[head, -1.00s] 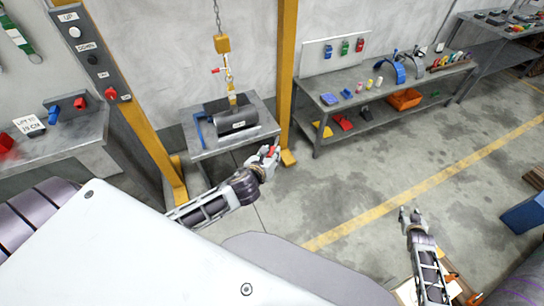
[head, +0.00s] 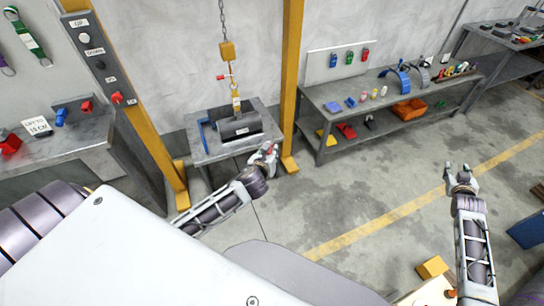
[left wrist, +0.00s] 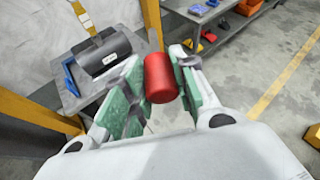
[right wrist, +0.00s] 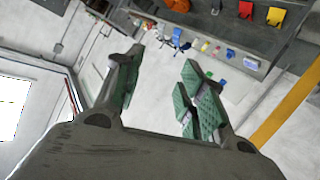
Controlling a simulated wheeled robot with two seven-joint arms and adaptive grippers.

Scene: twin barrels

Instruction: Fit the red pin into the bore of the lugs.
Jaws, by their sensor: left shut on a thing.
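A red pin (left wrist: 160,80) is a short red cylinder between the fingers of my left gripper (left wrist: 158,92) in the left wrist view. My left gripper (head: 268,153) is shut on it, in front of and to the right of the small bench in the head view. A dark barrel (head: 240,126) lies on that bench under a yellow hoist hook (head: 236,101); it also shows in the left wrist view (left wrist: 104,54). The lugs and their bore cannot be made out. My right gripper (head: 461,178) is open and empty over the floor; its spread fingers show in the right wrist view (right wrist: 160,95).
The small bench (head: 212,156) stands between yellow gantry posts (head: 290,85). A control panel (head: 98,58) is on the left post. A long shelf bench (head: 322,112) with tools and an orange bin (head: 408,110) stands right. Open floor lies between my arms.

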